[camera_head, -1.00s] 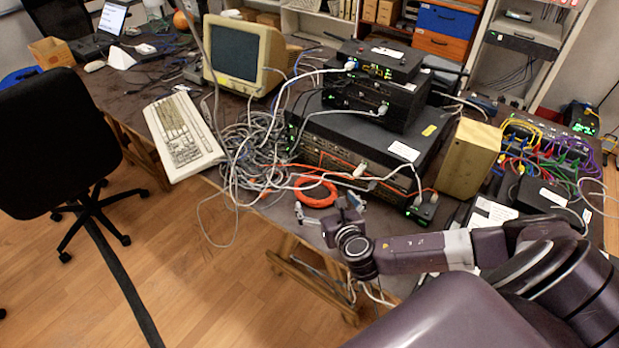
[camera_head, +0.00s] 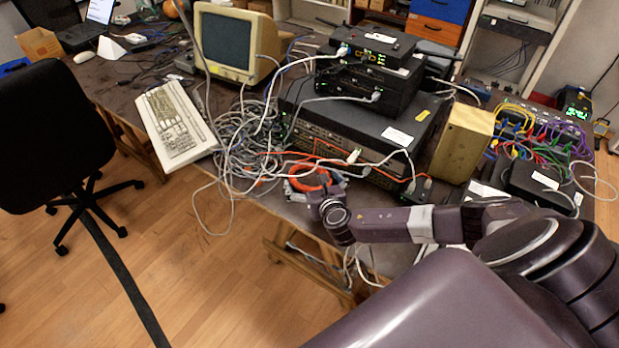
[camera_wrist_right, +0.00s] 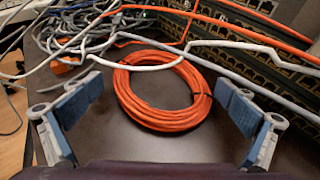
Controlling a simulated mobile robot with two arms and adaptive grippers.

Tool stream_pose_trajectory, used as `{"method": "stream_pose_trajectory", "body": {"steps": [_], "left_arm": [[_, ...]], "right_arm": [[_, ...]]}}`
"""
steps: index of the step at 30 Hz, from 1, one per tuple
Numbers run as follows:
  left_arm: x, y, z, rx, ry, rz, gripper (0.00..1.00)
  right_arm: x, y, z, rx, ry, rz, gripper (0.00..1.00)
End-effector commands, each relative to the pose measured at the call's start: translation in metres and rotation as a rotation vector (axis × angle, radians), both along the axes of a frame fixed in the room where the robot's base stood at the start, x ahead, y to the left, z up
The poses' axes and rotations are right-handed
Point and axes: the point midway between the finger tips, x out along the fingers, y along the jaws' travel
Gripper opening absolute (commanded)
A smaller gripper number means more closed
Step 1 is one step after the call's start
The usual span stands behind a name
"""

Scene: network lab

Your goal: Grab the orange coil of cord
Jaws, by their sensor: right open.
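The orange coil of cord (camera_wrist_right: 165,118) lies flat on the dark table, in the middle of the right wrist view. In the head view the coil (camera_head: 309,172) shows near the table's front edge, partly hidden by my right gripper (camera_head: 313,184). In the wrist view my right gripper (camera_wrist_right: 155,122) is open, with one blue-padded finger on each side of the coil. The fingers look apart from the coil, and nothing is held. A white cable crosses over the coil's far left edge. My left gripper is not in view.
A tangle of grey and white cables (camera_head: 240,140) lies left of the coil. A stack of black network devices (camera_head: 355,125) stands behind it. A keyboard (camera_head: 175,125) and a monitor (camera_head: 228,42) are further left. A beige box (camera_head: 462,145) stands to the right.

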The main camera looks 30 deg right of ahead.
Motion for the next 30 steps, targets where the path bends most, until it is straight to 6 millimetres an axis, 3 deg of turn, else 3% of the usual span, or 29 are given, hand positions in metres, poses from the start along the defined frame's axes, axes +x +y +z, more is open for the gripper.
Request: {"method": "stream_pose_trajectory", "body": {"steps": [2, 13, 23, 30], "left_arm": [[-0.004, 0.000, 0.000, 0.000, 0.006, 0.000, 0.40], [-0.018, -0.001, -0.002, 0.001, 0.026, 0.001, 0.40], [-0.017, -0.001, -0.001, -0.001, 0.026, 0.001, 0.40], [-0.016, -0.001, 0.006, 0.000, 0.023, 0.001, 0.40]], "right_arm": [[0.000, 0.000, 0.000, 0.000, 0.000, 0.000, 1.00], [0.000, 0.000, 0.000, 0.000, 0.000, 0.000, 0.61], [0.000, 0.000, 0.005, 0.000, -0.003, 0.000, 0.61], [0.001, 0.000, 0.039, 0.001, -0.005, 0.000, 0.61]]}}
